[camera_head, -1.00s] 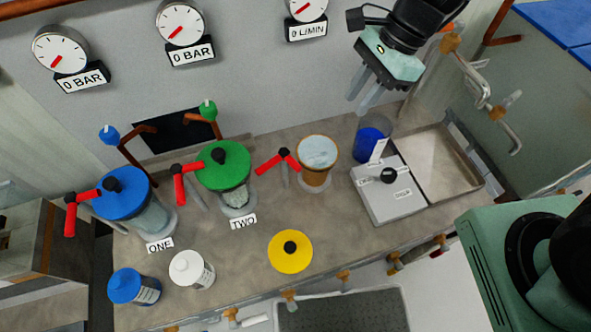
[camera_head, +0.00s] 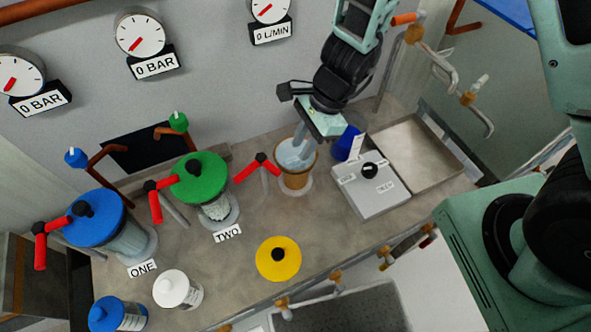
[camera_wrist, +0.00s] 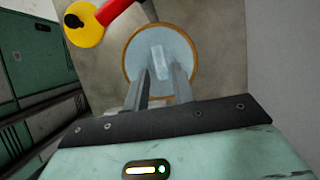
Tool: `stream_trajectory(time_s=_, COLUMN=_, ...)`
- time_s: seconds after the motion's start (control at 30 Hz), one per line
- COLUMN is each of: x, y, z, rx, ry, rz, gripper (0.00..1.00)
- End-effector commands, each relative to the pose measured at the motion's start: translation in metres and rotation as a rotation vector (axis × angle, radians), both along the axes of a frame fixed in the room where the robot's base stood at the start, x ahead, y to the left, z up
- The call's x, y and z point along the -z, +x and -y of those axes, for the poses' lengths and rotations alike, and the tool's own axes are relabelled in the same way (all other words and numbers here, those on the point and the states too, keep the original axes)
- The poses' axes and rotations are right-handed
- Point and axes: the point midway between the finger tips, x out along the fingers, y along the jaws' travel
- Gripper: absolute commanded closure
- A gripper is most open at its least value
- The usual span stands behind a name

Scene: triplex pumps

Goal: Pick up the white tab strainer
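The white tab strainer (camera_head: 288,157) is a pale round disc inside the rim of a brown cylinder on the bench. In the wrist view the strainer (camera_wrist: 180,48) has a pale upright tab at its middle. My gripper (camera_head: 301,150) points down over the strainer and partly covers it in the head view. In the wrist view my gripper (camera_wrist: 160,72) has its two fingers apart, with the tab seen between and just beyond the tips. I cannot tell whether the fingers touch it.
A red-handled valve (camera_head: 261,160) stands just left of the cylinder. A blue cup (camera_head: 346,140) and a grey control box (camera_head: 366,198) are close on the right.

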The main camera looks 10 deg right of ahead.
Motion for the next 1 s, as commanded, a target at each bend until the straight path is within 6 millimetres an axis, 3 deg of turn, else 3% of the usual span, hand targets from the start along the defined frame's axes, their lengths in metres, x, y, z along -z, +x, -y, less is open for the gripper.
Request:
stream_trajectory(time_s=0.2, x=0.030, y=-0.003, z=-0.010, rx=-0.002, ry=-0.001, rz=-0.003, gripper=0.75)
stream_trajectory(time_s=0.53, x=0.036, y=-0.003, z=-0.013, rx=0.000, ry=0.000, rz=0.000, gripper=0.75)
stream_trajectory(time_s=0.63, x=0.036, y=-0.003, z=-0.013, rx=0.000, ry=0.000, rz=0.000, gripper=1.00)
stream_trajectory(time_s=1.0, x=0.034, y=-0.003, z=-0.013, rx=-0.001, ry=0.001, rz=0.000, gripper=1.00)
